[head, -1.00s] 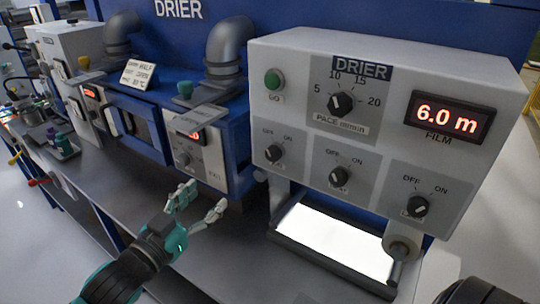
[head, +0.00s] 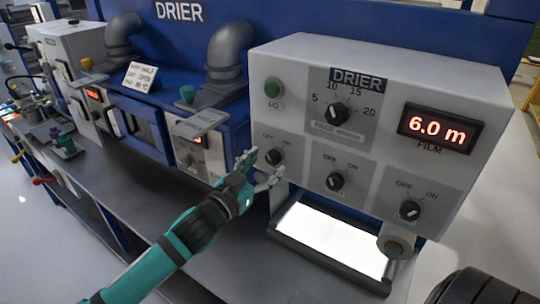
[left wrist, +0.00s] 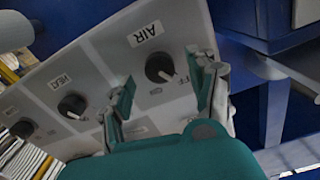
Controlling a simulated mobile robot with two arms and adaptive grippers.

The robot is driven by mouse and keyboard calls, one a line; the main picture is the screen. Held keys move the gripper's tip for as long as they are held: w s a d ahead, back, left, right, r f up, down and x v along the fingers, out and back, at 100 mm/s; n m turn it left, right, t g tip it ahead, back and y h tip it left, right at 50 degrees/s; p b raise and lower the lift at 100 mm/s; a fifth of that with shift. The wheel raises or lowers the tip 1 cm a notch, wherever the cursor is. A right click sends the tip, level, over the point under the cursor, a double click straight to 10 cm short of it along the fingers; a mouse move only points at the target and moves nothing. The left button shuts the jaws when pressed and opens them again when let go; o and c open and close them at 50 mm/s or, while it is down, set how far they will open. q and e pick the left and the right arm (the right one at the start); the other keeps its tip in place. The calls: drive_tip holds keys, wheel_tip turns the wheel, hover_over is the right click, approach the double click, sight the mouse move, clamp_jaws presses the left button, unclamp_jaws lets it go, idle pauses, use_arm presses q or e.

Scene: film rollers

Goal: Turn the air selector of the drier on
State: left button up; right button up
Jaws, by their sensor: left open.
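The air selector (head: 275,157) is a black knob at the lower left of the white drier panel (head: 300,65). In the left wrist view the air selector (left wrist: 160,68) sits under an AIR label, and its white mark seems to point toward OFF. My left gripper (head: 265,163) is open in front of it. In the left wrist view the fingers of my left gripper (left wrist: 165,88) stand on either side of the knob, near the panel. I cannot tell whether they touch it. My right gripper is not in view.
The heat knob (left wrist: 72,104) is beside the air one; a third selector (head: 410,210) is further right. A green button (head: 273,88) and pace dial (head: 337,113) are above. A lit tray (head: 330,238) lies below the panel. Blue drier cabinets stand left.

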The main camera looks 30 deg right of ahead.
use_arm(q)
drive_tip(key=shift+x, duration=1)
drive_tip(key=shift+w+d, duration=0.1)
drive_tip(key=shift+d, duration=0.25)
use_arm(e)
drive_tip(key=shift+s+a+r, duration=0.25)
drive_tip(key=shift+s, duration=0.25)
use_arm(q)
drive_tip(key=shift+c, duration=0.7)
drive_tip(key=c, duration=1)
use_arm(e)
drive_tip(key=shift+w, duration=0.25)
